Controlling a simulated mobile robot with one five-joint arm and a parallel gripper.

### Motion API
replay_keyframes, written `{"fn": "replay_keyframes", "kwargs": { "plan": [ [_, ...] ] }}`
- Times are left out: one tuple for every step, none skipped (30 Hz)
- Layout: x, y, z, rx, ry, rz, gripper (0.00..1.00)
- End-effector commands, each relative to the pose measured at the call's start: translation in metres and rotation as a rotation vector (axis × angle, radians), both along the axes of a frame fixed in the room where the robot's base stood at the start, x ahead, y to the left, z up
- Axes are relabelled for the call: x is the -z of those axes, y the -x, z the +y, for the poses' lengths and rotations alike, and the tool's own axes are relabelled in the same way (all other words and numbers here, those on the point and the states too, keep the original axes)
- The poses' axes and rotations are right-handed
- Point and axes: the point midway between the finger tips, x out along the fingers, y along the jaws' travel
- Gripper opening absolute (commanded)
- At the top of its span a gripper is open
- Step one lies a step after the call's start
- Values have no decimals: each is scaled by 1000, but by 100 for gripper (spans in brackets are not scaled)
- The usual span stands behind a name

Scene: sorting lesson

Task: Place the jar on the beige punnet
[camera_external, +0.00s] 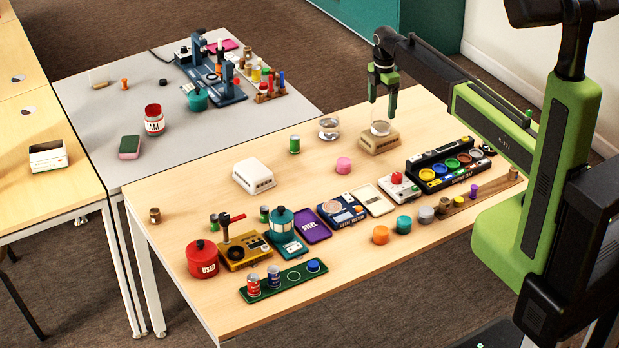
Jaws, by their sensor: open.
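A clear glass jar (380,128) stands upright on the beige punnet (377,145), which lies bottom-up near the back right of the wooden table. My gripper (382,108) points down just above this jar, its fingers apart and holding nothing. One finger overlaps the jar's upper edge in the picture; I cannot tell whether they touch. A second clear glass vessel (329,128) stands on the table to the left of the punnet. A red-and-white jar marked JAM (154,119) stands on the grey table.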

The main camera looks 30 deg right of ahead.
Motion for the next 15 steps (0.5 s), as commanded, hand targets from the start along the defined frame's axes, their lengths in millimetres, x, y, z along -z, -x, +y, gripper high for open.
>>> {"fn": "replay_keyframes", "kwargs": {
  "plan": [
    [-24, 0, 0, 0, 0, 0, 84],
    [-29, 0, 0, 0, 0, 0, 84],
    [-36, 0, 0, 0, 0, 0, 84],
    [-40, 0, 0, 0, 0, 0, 84],
    [-43, 0, 0, 0, 0, 0, 84],
    [-46, 0, 0, 0, 0, 0, 84],
    [-47, 0, 0, 0, 0, 0, 84],
    [-48, 0, 0, 0, 0, 0, 84],
    [-48, 0, 0, 0, 0, 0, 84],
    [-47, 0, 0, 0, 0, 0, 84],
    [-46, 0, 0, 1, 0, 0, 84],
    [-46, 3, 0, 12, 0, 0, 84],
    [-45, 8, 1, 33, 0, 0, 84],
    [-45, 16, 2, 69, 0, 0, 84],
    [-45, 31, 3, 144, 0, 1, 84]
  ]
}}
